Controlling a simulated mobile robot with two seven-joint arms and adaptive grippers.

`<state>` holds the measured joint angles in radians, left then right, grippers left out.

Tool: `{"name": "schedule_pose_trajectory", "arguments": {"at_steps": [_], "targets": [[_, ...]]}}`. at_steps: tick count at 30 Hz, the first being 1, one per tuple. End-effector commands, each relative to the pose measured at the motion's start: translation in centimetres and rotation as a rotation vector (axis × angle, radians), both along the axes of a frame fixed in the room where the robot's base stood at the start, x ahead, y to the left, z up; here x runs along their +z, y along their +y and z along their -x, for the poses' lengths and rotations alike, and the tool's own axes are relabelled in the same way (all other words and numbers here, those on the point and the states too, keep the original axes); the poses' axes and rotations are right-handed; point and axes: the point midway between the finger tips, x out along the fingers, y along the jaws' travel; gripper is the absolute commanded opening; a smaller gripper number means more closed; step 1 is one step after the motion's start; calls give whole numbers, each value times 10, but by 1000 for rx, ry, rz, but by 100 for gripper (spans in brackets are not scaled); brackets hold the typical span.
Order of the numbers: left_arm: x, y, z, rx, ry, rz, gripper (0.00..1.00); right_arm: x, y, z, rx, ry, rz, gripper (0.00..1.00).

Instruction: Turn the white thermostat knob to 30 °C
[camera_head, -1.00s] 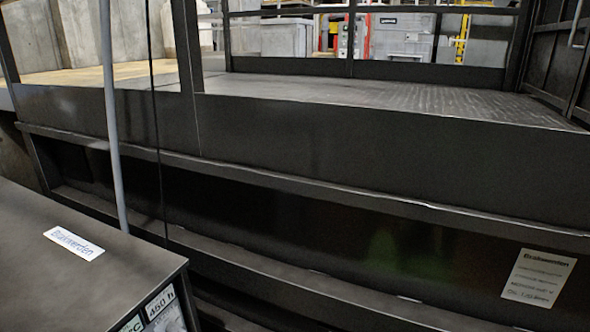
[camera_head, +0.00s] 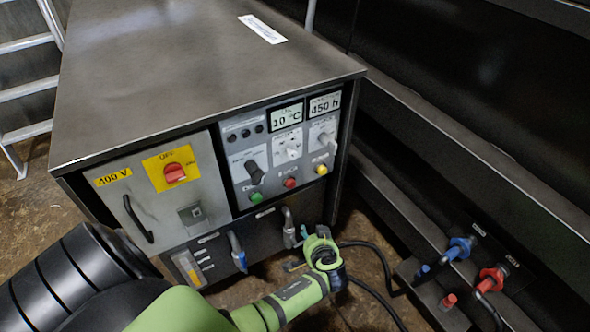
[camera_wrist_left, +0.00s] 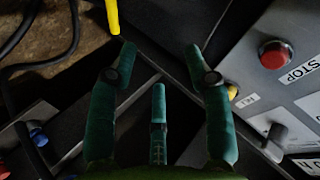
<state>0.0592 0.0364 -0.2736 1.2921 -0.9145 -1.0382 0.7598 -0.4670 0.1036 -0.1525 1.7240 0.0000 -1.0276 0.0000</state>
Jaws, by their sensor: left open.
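The white thermostat knob (camera_head: 293,153) sits on the cabinet's control panel, below a display (camera_head: 286,117) reading 10 °C. My left gripper (camera_head: 312,238) is open and empty, low in front of the cabinet and below the panel, apart from the knob. In the left wrist view my open green fingers (camera_wrist_left: 160,56) show with nothing between them. My right gripper is out of view.
The panel also has a black knob (camera_head: 254,172), green, red and yellow buttons, and a red switch (camera_head: 175,172) on the left door. Blue (camera_head: 459,248) and red (camera_head: 492,278) valves with hoses are at the right. A ladder (camera_head: 30,90) stands at the far left.

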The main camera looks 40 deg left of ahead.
Motion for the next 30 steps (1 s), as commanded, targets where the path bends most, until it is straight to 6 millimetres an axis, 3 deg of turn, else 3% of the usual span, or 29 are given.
{"name": "schedule_pose_trajectory", "arguments": {"at_steps": [1,4,6,9,12,17,30], "targets": [[15,6,-23,67,-124,-35,50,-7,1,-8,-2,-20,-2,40],[78,21,-45,220,-369,-95,50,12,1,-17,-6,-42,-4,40],[117,28,-48,320,-532,-119,50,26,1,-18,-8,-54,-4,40],[161,36,-41,441,-724,-134,50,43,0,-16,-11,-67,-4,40],[188,40,-31,520,-851,-139,50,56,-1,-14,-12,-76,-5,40],[205,47,-26,564,-921,-142,50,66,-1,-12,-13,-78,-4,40],[205,102,-49,561,-917,-143,50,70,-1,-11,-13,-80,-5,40]]}}
